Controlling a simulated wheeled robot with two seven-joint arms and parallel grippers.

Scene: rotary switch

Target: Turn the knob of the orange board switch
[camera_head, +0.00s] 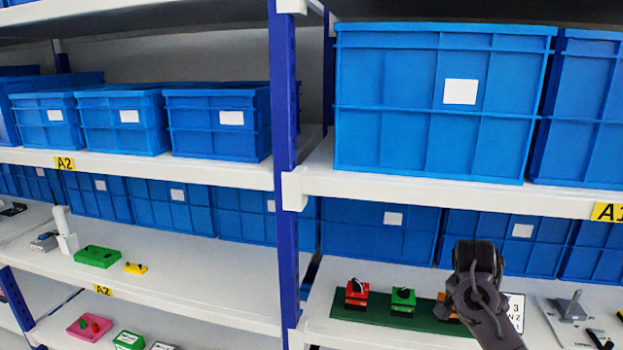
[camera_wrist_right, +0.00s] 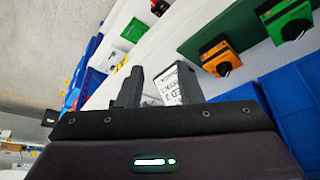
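The orange switch (camera_wrist_right: 220,57) with its black knob (camera_wrist_right: 224,68) shows clearly in the right wrist view, on a dark green board (camera_wrist_right: 208,32). It lies to the right of my right gripper's fingers, apart from them. In the head view only a sliver of the orange switch (camera_head: 441,299) shows, the rest hidden behind my right arm. My right gripper (camera_wrist_right: 158,75) is open, its two dark fingers apart with nothing held. In the head view it (camera_head: 477,262) is in front of the shelf, and its fingers cannot be made out. My left gripper is not in view.
A red switch (camera_head: 356,292) and a green switch (camera_head: 403,301) stand left of the orange one on the same board. A white printed card (camera_head: 515,311) is to the right. Blue bins (camera_head: 374,231) stand behind, and a shelf (camera_head: 452,189) runs above.

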